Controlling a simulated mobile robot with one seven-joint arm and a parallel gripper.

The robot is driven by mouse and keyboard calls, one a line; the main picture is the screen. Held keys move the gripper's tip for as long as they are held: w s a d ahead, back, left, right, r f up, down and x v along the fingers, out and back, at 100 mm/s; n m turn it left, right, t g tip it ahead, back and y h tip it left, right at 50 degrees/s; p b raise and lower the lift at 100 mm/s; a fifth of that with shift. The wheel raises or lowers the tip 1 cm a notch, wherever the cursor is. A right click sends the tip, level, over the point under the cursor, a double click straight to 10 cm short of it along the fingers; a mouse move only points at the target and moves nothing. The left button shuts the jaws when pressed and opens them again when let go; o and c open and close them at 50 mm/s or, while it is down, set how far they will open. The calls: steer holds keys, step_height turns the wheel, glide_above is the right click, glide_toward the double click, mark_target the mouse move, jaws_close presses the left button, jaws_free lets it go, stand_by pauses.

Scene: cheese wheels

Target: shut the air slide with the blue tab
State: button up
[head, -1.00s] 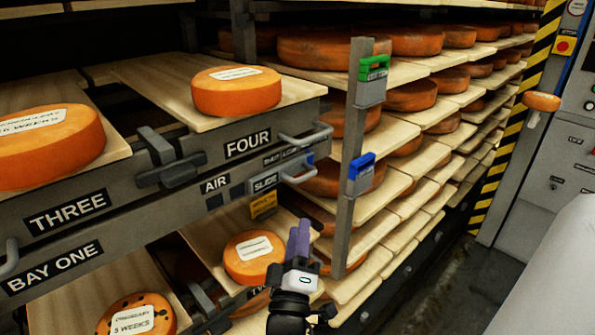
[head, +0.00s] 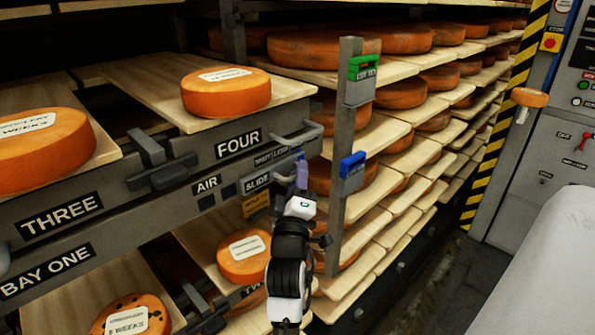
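The air slide sits on the grey front rail under the FOUR label, beside the words AIR (head: 207,184) and SLIDE (head: 257,183). A small blue tab (head: 299,157) shows at the right end of the rail, just above my fingertips and partly hidden by them. Dark square openings (head: 206,202) show in the rail below the AIR label. My gripper (head: 302,176) points up and away at the right end of the rail, close to the tab. I cannot tell whether it touches the tab. Its fingers look close together, but whether they are shut is unclear.
A grey post (head: 341,185) stands just right of my gripper, bearing a green-topped tag (head: 362,80) and a blue-topped tag (head: 352,172). A metal handle (head: 302,136) juts out above the tab. Cheese wheels (head: 226,92) sit on boards.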

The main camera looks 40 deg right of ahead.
steer(key=shift+w+d+r, duration=0.1)
steer(key=shift+w+d, duration=0.05)
jaws_close()
stand_by(0.4)
